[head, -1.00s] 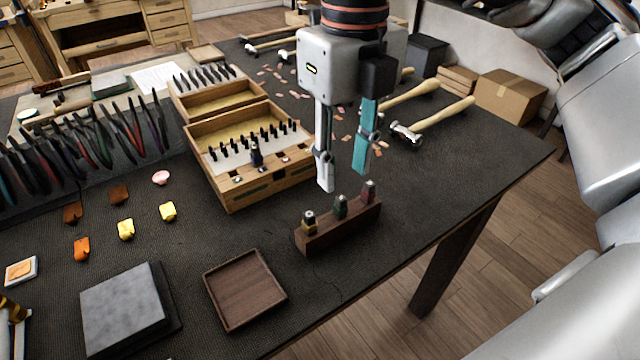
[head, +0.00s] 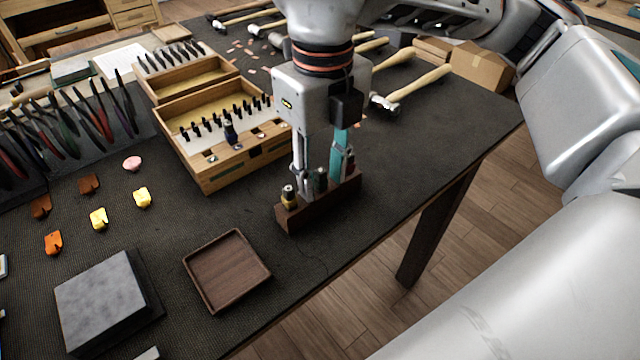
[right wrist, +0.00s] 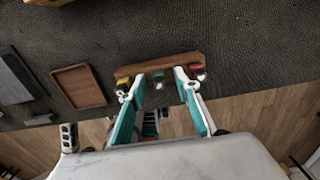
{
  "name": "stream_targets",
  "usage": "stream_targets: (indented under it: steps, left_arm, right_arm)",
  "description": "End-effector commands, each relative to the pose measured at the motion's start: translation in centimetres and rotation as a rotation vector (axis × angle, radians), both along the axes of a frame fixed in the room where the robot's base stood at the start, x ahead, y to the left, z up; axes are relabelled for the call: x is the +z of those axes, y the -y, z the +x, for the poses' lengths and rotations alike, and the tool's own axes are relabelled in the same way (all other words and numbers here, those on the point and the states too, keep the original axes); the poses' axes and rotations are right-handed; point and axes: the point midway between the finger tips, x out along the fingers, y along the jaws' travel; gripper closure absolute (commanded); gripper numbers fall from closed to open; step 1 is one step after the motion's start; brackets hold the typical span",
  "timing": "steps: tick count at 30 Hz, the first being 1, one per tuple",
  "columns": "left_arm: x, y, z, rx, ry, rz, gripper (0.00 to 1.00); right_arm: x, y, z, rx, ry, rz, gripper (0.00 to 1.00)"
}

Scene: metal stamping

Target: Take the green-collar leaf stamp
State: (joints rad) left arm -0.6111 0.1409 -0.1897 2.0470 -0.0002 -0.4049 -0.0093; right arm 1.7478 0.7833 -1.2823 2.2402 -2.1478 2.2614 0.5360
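A dark wooden rack (head: 322,202) near the table's front edge holds three upright stamps. The green-collar stamp (head: 321,181) is in the middle, partly hidden by a finger in the head view; it also shows in the right wrist view (right wrist: 158,77). My right gripper (head: 318,186) points down at the rack, open, with one finger on each side of the green-collar stamp. The right wrist view shows gaps between both fingers and the stamp. The yellow-collar stamp (head: 289,197) and the red-collar stamp (right wrist: 197,72) stand close outside the fingers. My left gripper is not in view.
A square wooden tray (head: 228,270) and a grey slab (head: 98,298) lie left of the rack. An open wooden box (head: 225,165) of punches stands behind. Hammers (head: 410,92) lie at the back right. The mat right of the rack is clear.

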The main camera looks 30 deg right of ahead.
Motion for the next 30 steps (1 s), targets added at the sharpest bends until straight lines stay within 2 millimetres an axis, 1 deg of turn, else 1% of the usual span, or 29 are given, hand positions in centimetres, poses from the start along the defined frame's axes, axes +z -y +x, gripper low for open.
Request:
stream_targets:
  steps: [1, 2, 3, 4, 14, 20, 23, 26, 30]
  left_arm:
    - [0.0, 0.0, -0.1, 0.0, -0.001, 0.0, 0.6]
    - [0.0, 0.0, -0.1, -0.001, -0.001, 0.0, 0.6]
    - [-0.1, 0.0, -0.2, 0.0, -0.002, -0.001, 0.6]
    - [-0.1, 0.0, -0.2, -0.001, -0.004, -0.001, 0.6]
    - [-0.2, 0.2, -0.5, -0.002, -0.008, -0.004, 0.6]
    - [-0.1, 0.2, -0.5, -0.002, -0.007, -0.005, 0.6]
    - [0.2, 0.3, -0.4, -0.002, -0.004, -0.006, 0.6]
    - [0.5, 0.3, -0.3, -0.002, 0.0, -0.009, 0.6]
    - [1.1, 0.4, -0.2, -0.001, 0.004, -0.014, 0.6]
  right_arm:
    - [0.0, 0.0, 0.0, 0.0, 0.0, 0.0, 0.76]
    - [0.0, 0.0, 0.0, 0.0, 0.0, 0.0, 0.83]
    - [0.0, 0.0, 0.0, 0.0, 0.0, 0.0, 0.94]
    - [0.0, 0.0, 0.0, 0.0, 0.0, 0.0, 1.0]
    - [0.1, 0.0, 0.0, 0.0, 0.0, 0.0, 1.0]
    - [1.0, 0.0, 0.1, 0.0, 0.004, 0.0, 1.0]
    - [2.1, 0.0, 0.0, 0.0, 0.004, 0.0, 1.0]
    - [3.7, 0.0, 0.1, -0.001, 0.007, 0.001, 1.0]
    - [6.6, 0.0, 0.1, -0.001, 0.009, 0.001, 1.0]
